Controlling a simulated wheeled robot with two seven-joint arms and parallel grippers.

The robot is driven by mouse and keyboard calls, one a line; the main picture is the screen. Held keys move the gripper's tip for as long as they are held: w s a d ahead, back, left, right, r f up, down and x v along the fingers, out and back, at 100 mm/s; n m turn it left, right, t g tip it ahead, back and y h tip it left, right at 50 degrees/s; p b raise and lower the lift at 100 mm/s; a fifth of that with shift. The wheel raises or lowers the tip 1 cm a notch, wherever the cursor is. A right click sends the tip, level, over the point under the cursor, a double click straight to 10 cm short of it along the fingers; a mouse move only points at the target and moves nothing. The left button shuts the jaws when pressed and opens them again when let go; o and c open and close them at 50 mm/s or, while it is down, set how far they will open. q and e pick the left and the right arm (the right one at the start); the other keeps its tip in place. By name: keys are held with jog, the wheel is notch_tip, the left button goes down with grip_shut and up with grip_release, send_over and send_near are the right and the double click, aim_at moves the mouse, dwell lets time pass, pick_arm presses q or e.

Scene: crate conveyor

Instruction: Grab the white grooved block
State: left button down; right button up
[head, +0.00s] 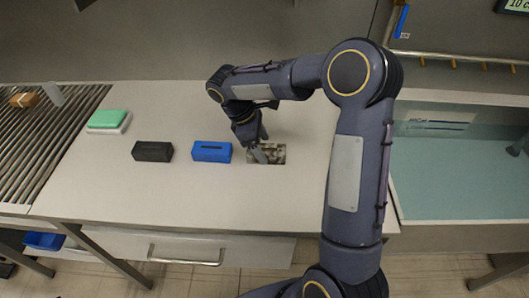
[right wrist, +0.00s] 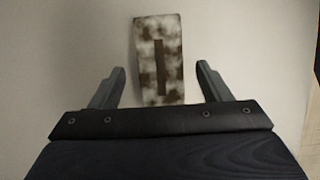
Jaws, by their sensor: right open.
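A block with a long dark groove (head: 275,153) lies on the table, mottled white and dark brown rather than plain white. In the right wrist view the mottled block (right wrist: 173,75) lies lengthwise between and beyond the fingertips. My right gripper (head: 262,146) is open above this block and partly hides it in the head view. In the right wrist view the open right gripper (right wrist: 160,70) has a finger on each side of the block's near part, with gaps on both sides. The jaws hold nothing. My left gripper is not in view.
A blue grooved block (head: 211,152) stands just left of the mottled block, and a black block (head: 152,151) further left. A green-and-white object (head: 108,121) lies near the roller conveyor (head: 40,140). The table front (head: 200,205) is clear.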

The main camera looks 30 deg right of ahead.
aim_at(265, 149)
jog(key=shift+x, duration=1.35)
jog(key=shift+s+f, duration=0.1)
jog(key=shift+s, duration=0.05)
jog(key=shift+c, duration=0.4)
jog(key=shift+d, duration=0.1)
jog(key=c, duration=1.2)
